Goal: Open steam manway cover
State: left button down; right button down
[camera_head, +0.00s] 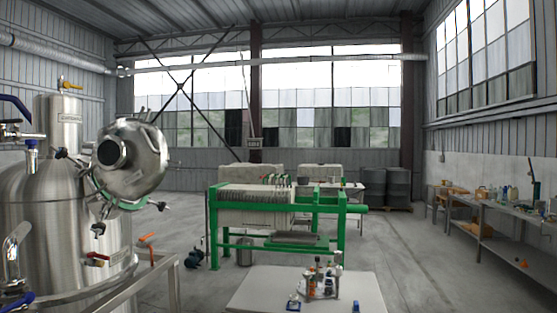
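A large stainless steel tank (45,225) stands at the left edge. A round, domed steel manway cover (150,160) with a short dark-centred port (112,152) sits at the tank's upper right, tilted to face me. Neither gripper is in view.
A metal rail (150,283) runs in front of the tank. A low pale table (255,290) with small bottles (322,280) stands at front centre. Behind it is a green-framed filter press (262,205). A long workbench (487,213) lines the right wall. Floor right of the table is clear.

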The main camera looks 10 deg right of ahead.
aim_at(130, 158)
jog(key=i+l+z, duration=0.15)
jog(key=i+z, duration=0.15)
jog(key=i, duration=0.55)
jog(key=i+z, duration=0.3)
jog(key=i, duration=0.55)
jog(key=i+u, duration=0.2)
jog(key=i, duration=0.65)
jog(key=i+l+u, duration=0.15)
jog(key=i, duration=0.65)
jog(key=u, duration=0.45)
jog(key=i+u, duration=0.15)
jog(key=u, duration=0.75)
jog(key=i+l+u, duration=0.1)
jog(key=u, duration=0.35)
